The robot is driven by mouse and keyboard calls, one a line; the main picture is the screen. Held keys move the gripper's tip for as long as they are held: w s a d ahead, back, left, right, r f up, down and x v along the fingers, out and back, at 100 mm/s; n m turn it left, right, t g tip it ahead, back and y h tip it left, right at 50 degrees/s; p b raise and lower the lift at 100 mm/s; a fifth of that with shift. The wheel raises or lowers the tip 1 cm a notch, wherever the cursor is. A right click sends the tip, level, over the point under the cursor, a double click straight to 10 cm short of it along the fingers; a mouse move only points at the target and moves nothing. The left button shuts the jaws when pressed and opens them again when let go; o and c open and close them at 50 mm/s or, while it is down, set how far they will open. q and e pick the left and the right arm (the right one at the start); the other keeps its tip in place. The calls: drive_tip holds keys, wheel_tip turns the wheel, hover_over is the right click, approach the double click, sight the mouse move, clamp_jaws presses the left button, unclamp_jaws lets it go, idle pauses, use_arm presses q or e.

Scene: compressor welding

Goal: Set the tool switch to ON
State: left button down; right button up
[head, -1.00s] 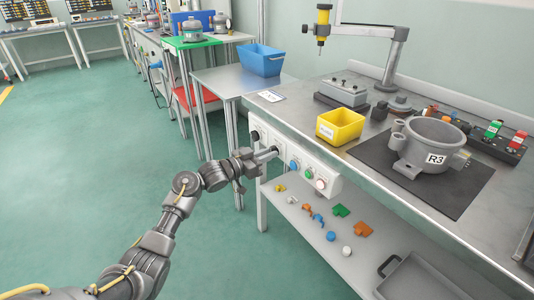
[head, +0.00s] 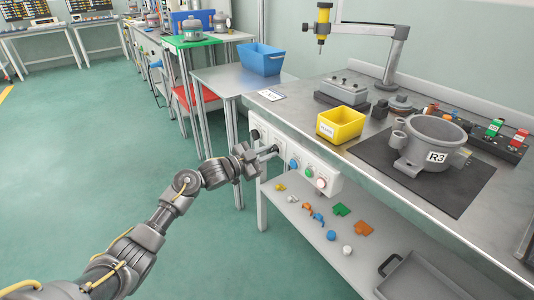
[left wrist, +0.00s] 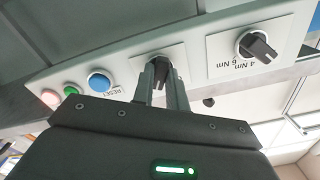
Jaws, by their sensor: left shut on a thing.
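The tool switch (left wrist: 158,66) is a black rotary knob on a white plate of the control panel, along the front edge of the workbench. In the left wrist view its plate's lettering is hidden behind my gripper. My left gripper (left wrist: 162,84) is shut on this knob, one finger on each side. In the head view my left gripper (head: 268,154) reaches the panel (head: 329,184) from the left. The knob's exact setting cannot be read. My right gripper is not in view.
Beside the switch are a second black knob (left wrist: 257,45) marked 4 Nm and 6 Nm, and a blue RESET button (left wrist: 99,82). Green and red buttons follow. A yellow bin (head: 340,125) and a pot marked R3 (head: 430,145) stand on the workbench. Small parts lie on the shelf below.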

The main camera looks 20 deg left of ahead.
use_arm(q)
drive_tip(key=shift+a, duration=0.1)
drive_tip(key=c, duration=1.4)
unclamp_jaws()
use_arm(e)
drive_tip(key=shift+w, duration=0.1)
